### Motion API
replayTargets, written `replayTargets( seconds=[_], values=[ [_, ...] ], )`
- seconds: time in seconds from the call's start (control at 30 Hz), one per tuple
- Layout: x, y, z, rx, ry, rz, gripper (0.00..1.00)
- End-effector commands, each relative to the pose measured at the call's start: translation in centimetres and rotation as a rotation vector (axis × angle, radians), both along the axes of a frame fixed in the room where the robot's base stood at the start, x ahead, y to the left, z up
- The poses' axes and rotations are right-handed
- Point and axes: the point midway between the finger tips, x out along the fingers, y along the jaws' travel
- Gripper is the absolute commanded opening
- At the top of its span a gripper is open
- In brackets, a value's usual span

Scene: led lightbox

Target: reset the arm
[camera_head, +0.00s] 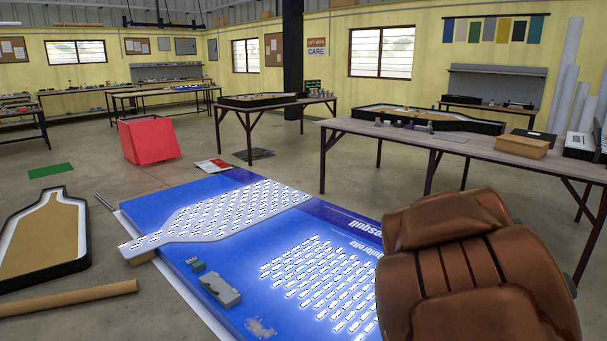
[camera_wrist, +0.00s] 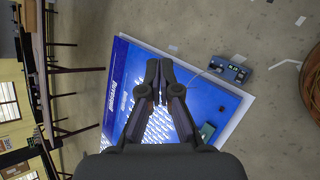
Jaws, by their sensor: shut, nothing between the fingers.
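My gripper (camera_wrist: 158,82) shows in the wrist view with its two dark fingers together and nothing between them. Beyond the fingers lies the blue panel (camera_wrist: 205,95) with its rows of lit white LEDs; I cannot tell the height of the gripper above it. The gripper is not seen in the head view. There the blue panel (camera_head: 165,207) lies low in the middle, with a bottle-shaped white LED board (camera_head: 187,227) on it. A grey block (camera_head: 219,290) and a small teal part (camera_head: 196,265) sit on the panel's near left part.
A brown leather seat (camera_head: 480,270) stands close at the right, over the panel's edge. A bottle-shaped tray (camera_head: 45,238) and a cardboard tube (camera_head: 70,298) lie left. A red box (camera_head: 148,140) stands behind. A long table (camera_head: 480,152) is at the right.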

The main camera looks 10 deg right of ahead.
Motion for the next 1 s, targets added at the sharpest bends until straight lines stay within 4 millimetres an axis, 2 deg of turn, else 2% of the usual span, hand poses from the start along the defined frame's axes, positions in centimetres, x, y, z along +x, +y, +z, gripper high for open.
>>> replayTargets(
  seconds=[0.03,0.17,0.23,0.4,0.5,0.6,0.7,0.8,1.0],
  values=[
    [-1.3,2.3,2.1,0.070,-0.055,-0.070,0.00],
    [-4.9,8.1,3.2,0.260,-0.156,-0.269,0.00],
    [-7.1,11.7,3.6,0.365,-0.183,-0.373,0.00],
    [-12.4,20.6,4.9,0.593,-0.170,-0.592,0.00],
    [-15.5,25.0,5.7,0.687,-0.124,-0.693,0.00],
    [-18.1,28.3,6.5,0.747,-0.074,-0.766,0.00],
    [-19.9,30.3,7.0,0.781,-0.032,-0.812,0.00],
    [-20.8,31.2,7.2,0.796,-0.014,-0.833,0.00],
    [-21.0,31.5,7.1,0.799,-0.009,-0.841,0.00]
  ],
)
